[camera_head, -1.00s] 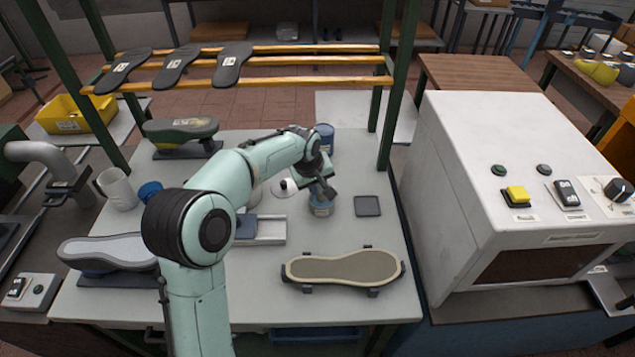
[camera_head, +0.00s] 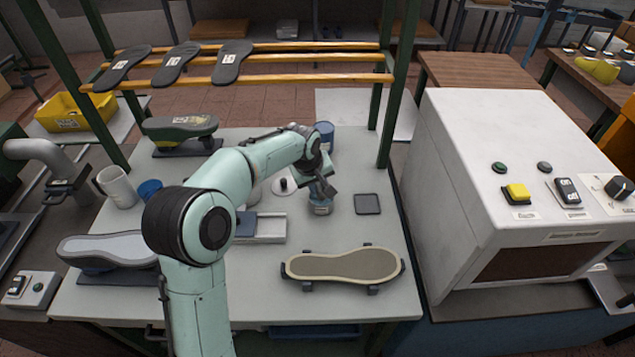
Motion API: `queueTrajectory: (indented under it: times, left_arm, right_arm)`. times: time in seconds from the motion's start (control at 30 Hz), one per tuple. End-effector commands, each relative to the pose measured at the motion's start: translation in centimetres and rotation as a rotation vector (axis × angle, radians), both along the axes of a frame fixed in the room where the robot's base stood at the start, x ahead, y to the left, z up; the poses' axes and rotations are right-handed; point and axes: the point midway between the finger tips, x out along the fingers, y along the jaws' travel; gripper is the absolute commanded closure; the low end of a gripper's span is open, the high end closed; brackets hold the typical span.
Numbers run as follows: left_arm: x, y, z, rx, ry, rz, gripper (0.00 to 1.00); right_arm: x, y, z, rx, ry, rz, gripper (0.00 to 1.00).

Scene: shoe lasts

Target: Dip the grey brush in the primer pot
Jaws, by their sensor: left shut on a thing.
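The gripper is shut on a thin thing, most likely the grey brush. The brush is mostly hidden by the fingers and the pot, so I cannot tell how deep its bristles are. My right gripper is not in view.
A dark square pad (camera_head: 367,204) lies right of the pot. A sole on a stand (camera_head: 343,265) is in front. A white machine (camera_head: 490,190) stands at right.

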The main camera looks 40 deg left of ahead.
Motion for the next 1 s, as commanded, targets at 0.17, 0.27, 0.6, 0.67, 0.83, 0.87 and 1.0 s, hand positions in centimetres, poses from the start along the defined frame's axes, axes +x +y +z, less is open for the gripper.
queueTrajectory:
  times: [0.17, 0.27, 0.6, 0.67, 0.83, 0.87, 1.0]
  left_arm:
    - [0.01, -0.01, -0.25, 0.000, 0.000, 0.000, 1.00]
    - [0.01, 0.00, -0.37, 0.000, 0.000, 0.000, 1.00]
    - [0.01, 0.00, -0.78, 0.000, 0.000, 0.000, 1.00]
    - [0.01, 0.00, -0.82, 0.000, 0.000, 0.000, 1.00]
    - [0.02, -0.01, -0.78, 0.000, 0.000, 0.000, 1.00]
    - [0.02, -0.01, -0.78, 0.000, 0.000, 0.000, 1.00]
    - [0.01, -0.01, -0.83, 0.000, 0.000, 0.000, 1.00]
  right_arm:
    - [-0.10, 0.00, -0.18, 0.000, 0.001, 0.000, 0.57]
    - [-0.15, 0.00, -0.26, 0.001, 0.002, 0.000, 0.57]
    - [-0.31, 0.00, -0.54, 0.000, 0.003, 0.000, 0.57]
    - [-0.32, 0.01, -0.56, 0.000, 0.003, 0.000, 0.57]
    - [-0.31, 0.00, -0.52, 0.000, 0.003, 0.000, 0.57]
    - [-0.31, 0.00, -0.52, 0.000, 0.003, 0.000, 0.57]
    - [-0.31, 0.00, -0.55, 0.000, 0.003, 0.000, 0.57]
